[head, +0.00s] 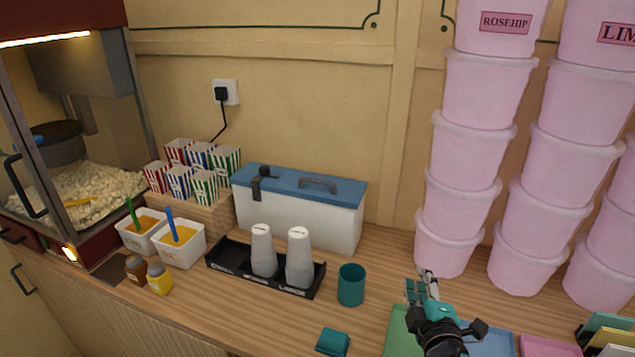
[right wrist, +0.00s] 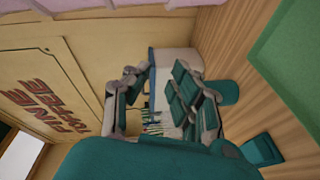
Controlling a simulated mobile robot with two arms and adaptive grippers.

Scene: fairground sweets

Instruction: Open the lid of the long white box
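The long white box (head: 300,222) stands at the back of the counter against the wall. Its blue lid (head: 290,188) lies shut on top, with a dark handle (head: 318,184) in the middle and a dark latch (head: 262,181) near the left end. My right gripper (head: 422,284) is over the front of the counter, to the right of and nearer than the box, touching nothing. The right wrist view shows its two fingers (right wrist: 158,95) apart with nothing between them; the box (right wrist: 178,60) shows partly behind them. My left gripper is out of view.
A teal cup (head: 351,285) and a black tray (head: 225,267) with two pale bottles stand in front of the box. Striped popcorn cartons (head: 190,170) are left of it; pink tubs (head: 470,150) are stacked right. A teal block (head: 333,341) lies at the front.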

